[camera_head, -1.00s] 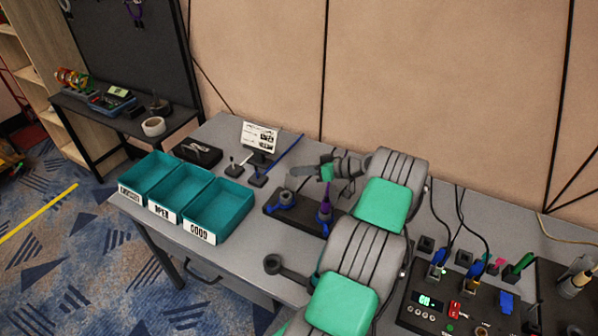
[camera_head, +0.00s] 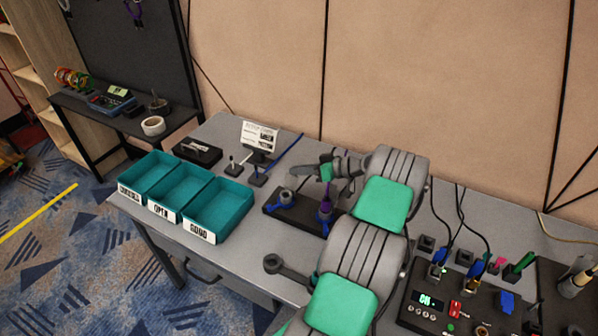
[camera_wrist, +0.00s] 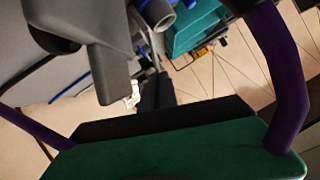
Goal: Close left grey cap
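A dark block (camera_head: 296,212) on the table carries blue fittings. A grey cap (camera_head: 287,194) sits at the left blue fitting (camera_head: 281,203). How far the cap is closed is too small to tell. My gripper (camera_head: 325,202), with purple fingers and a green body, is at the right end of the block, to the right of the cap. In the wrist view, the purple fingers (camera_wrist: 283,85) are spread wide apart with nothing held between them. A large grey part (camera_wrist: 95,45) fills the upper left there, close to the camera, beside a small grey cylinder (camera_wrist: 160,13) with blue around it.
Teal bins (camera_head: 218,208) with labels stand on the left of the table. A small sign (camera_head: 258,138) and black stands are behind the block. A control box (camera_head: 450,310) with cables is at the right. The table's front edge below the bins is clear.

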